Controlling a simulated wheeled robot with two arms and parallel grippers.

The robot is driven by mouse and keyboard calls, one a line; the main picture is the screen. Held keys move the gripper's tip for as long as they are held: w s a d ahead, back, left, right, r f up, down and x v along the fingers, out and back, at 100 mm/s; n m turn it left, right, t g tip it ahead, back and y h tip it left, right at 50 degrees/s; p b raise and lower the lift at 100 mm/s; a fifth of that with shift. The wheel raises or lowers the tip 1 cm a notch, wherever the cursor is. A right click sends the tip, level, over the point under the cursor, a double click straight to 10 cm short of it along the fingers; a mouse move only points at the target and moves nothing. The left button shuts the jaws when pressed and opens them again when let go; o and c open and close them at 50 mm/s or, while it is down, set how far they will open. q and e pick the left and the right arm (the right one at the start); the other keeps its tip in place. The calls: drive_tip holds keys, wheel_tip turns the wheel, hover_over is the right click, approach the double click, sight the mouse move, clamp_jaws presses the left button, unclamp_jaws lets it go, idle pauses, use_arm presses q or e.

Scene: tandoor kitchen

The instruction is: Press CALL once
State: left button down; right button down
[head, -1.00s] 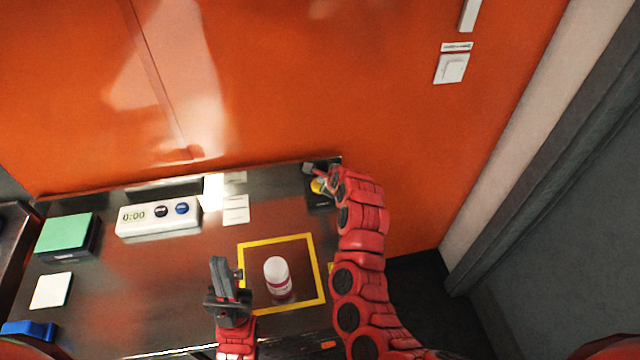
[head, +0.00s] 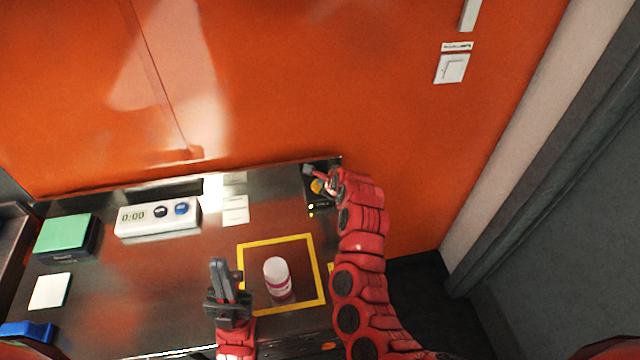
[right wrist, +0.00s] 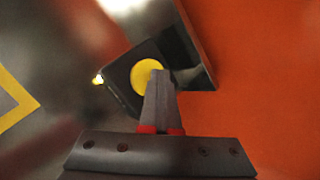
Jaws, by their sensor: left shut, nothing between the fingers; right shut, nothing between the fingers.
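A black box (head: 322,208) with a round yellow button (head: 317,186) sits at the far right corner of the counter. No CALL lettering is readable on it. My right gripper (head: 308,170) is shut and empty at the button. In the right wrist view its fingertips (right wrist: 160,76) overlap the right edge of the yellow button (right wrist: 145,76); I cannot tell whether they press it. My left gripper (head: 220,264) is shut and empty, over the counter left of the yellow square.
A white bottle (head: 277,277) stands inside the yellow outline (head: 283,237). A white timer (head: 158,218) reading 0:00, a green-topped box (head: 66,233) and a white square (head: 50,291) are on the left.

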drive_tip(key=shift+r, duration=0.75)
drive_tip(key=shift+r+p, duration=1.3)
drive_tip(key=shift+r, duration=1.25)
drive_tip(key=shift+s+f, duration=0.1)
drive_tip(key=shift+f, duration=0.05)
